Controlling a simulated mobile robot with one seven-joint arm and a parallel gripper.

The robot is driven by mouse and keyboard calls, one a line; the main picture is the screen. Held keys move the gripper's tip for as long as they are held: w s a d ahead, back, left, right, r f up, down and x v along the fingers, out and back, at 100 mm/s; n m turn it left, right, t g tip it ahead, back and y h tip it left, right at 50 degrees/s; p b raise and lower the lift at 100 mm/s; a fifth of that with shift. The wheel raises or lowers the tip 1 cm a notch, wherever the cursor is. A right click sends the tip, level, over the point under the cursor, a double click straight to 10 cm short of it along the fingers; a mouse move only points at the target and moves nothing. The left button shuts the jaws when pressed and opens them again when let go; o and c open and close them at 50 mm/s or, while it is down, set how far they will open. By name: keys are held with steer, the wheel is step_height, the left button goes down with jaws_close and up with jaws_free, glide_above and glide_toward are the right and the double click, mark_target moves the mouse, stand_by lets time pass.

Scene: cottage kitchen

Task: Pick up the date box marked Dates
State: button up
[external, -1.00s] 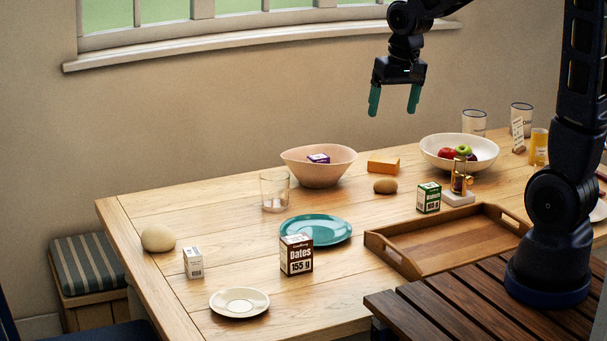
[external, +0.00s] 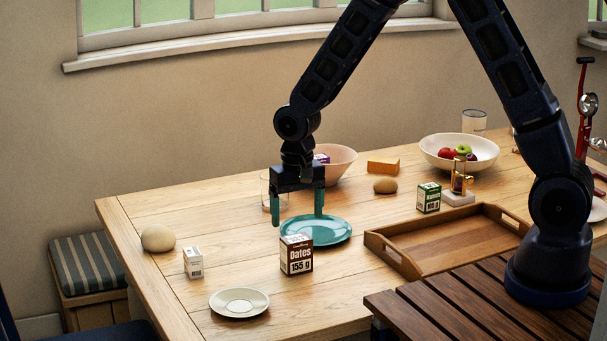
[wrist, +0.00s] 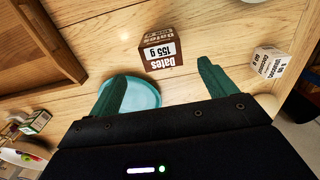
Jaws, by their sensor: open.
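The date box (external: 296,256) is brown with a white lower band. It reads "Dates 155 g" and stands upright on the table in front of the teal plate. My gripper (external: 297,219) has teal fingers, points down, and is open and empty. In the external view it is above and behind the box, over the plate area. In the wrist view the box (wrist: 161,48) lies beyond the fingertips, roughly between the two fingers of my gripper (wrist: 163,75), and apart from them.
The teal plate (external: 330,232) is just behind the box. A white saucer (external: 239,303) and a small white box (external: 193,262) are to its left. A wooden tray (external: 401,262) is at right. A glass (external: 266,192) and pink bowl (external: 343,165) stand behind my gripper.

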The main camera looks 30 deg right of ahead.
mark_target(296, 257)
steer(key=shift+a+f, duration=0.3)
steer(key=shift+f, duration=0.35)
steer(key=shift+d+f, duration=0.15)
steer(key=shift+f, duration=5.05)
steer(key=c, duration=1.2)
steer(key=shift+o, duration=0.2)
